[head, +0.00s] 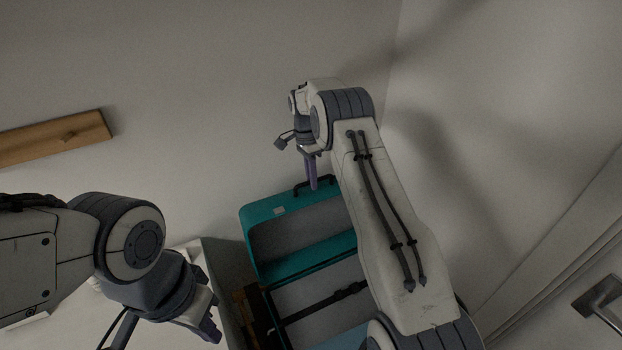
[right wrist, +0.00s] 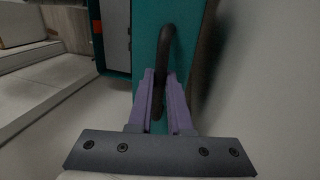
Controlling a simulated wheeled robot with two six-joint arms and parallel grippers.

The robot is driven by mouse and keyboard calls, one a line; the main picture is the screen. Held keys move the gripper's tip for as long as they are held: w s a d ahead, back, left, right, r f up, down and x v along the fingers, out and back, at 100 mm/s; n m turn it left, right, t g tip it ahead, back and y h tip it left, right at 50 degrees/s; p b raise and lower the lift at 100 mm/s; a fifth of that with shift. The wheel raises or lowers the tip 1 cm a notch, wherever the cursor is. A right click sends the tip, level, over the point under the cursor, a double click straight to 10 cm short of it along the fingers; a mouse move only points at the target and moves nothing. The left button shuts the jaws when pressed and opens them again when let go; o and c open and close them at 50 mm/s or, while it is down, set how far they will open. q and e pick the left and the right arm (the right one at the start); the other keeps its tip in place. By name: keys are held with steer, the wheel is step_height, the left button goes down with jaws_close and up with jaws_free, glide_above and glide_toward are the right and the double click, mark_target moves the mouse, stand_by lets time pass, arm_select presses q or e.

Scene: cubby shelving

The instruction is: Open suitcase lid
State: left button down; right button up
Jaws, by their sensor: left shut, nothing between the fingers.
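The teal suitcase (head: 262,232) stands at the lower middle of the head view with its lid raised, showing a grey lining and a dark strap (head: 325,302). A black handle (head: 300,188) sits on the lid's top edge. My right gripper (head: 312,186) is at this handle. In the right wrist view its purple fingers (right wrist: 161,85) lie on either side of the dark handle (right wrist: 167,42), closed to about its width. My left gripper (head: 214,335) is shut and empty, left of the suitcase and apart from it. My right arm hides the suitcase's right side.
A white surface (head: 200,256) lies left of the suitcase, beneath my left arm. Walls stand close behind and right of the suitcase. A metal door handle (head: 598,300) is at lower right.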

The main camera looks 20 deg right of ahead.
steer(key=o, duration=0.4)
steer(key=shift+s+d+f, duration=0.15)
steer(key=shift+d+f, duration=0.1)
steer(key=shift+f, duration=0.1)
steer(key=shift+a+r, duration=0.15)
steer(key=shift+r+b, duration=0.35)
steer(key=shift+r, duration=0.15)
steer(key=b+v, duration=0.1)
steer(key=v, duration=0.2)
steer(key=shift+s+b, duration=0.25)
steer(key=shift+b, duration=0.15)
steer(key=s+d+r+b, duration=0.1)
steer(key=s+d+r, duration=0.1)
steer(key=s, duration=0.1)
steer(key=s+d+r+b, duration=0.1)
steer(key=s+d+r, duration=0.1)
steer(key=s+d, duration=0.1)
steer(key=s+d+r+b, duration=0.2)
steer(key=s+r, duration=0.1)
steer(key=shift+d, duration=0.4)
